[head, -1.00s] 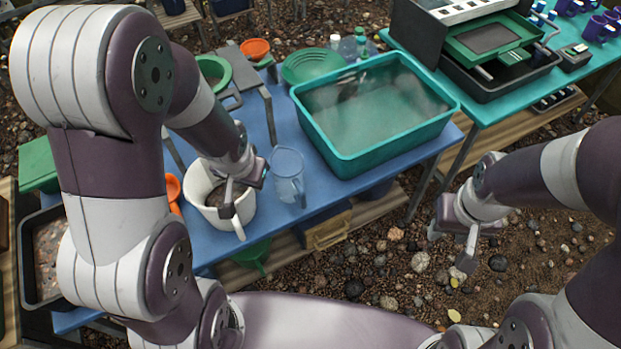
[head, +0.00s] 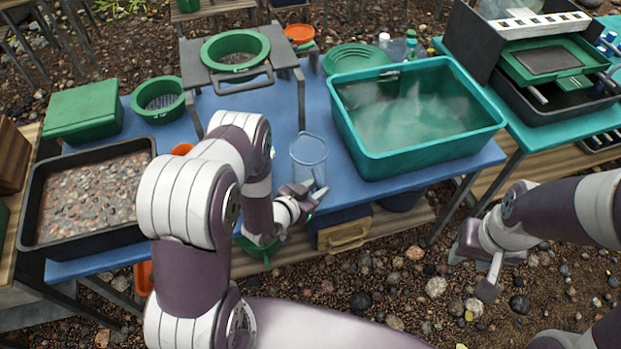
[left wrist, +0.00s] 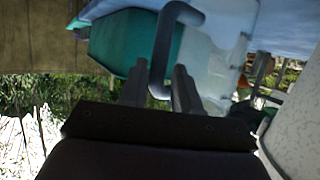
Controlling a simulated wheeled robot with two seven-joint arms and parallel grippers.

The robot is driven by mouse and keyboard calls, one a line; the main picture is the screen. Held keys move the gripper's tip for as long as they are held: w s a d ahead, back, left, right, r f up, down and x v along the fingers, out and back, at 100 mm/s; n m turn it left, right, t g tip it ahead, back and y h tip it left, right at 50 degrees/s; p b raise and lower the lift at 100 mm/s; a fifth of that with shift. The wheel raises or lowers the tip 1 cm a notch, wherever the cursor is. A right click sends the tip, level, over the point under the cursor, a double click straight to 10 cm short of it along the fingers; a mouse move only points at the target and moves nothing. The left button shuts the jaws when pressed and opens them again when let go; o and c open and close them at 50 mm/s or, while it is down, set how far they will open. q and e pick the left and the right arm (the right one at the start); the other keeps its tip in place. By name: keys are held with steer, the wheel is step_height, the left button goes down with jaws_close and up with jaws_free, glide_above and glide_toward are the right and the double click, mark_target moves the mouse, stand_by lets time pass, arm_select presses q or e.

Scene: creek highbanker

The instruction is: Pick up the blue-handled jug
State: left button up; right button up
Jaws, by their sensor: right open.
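The clear jug (head: 309,158) with a blue handle stands near the front edge of the blue table in the head view. My left gripper (head: 310,192) is at its front, low on the jug. Whether the jug's base touches the table is hard to tell. My right gripper (head: 488,270) is open and empty over the gravel.
The teal tub (head: 370,165) of cloudy water stands just right of the jug. A grey stand (head: 285,85) with a green sieve (head: 235,52) is behind left. A black tray (head: 35,205) of gravel lies at the left. My left arm hides the white bucket.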

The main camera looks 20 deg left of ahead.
arm_select(q)
steer(key=b+x, duration=0.1)
steer(key=x, duration=0.2)
steer(key=shift+s+d+f, duration=0.15)
steer(key=shift+d+f, duration=0.05)
steer(key=shift+w+d, duration=0.1)
steer(key=shift+w, duration=0.25)
steer(key=shift+s+r, duration=0.1)
steer(key=shift+s, duration=0.05)
jaws_close()
steer(key=s+d+r, duration=0.5)
steer(key=s+r, duration=0.5)
steer(key=r, duration=0.1)
steer(key=shift+d+p, duration=0.2)
steer(key=shift+p, duration=0.1)
steer(key=shift+s, duration=0.1)
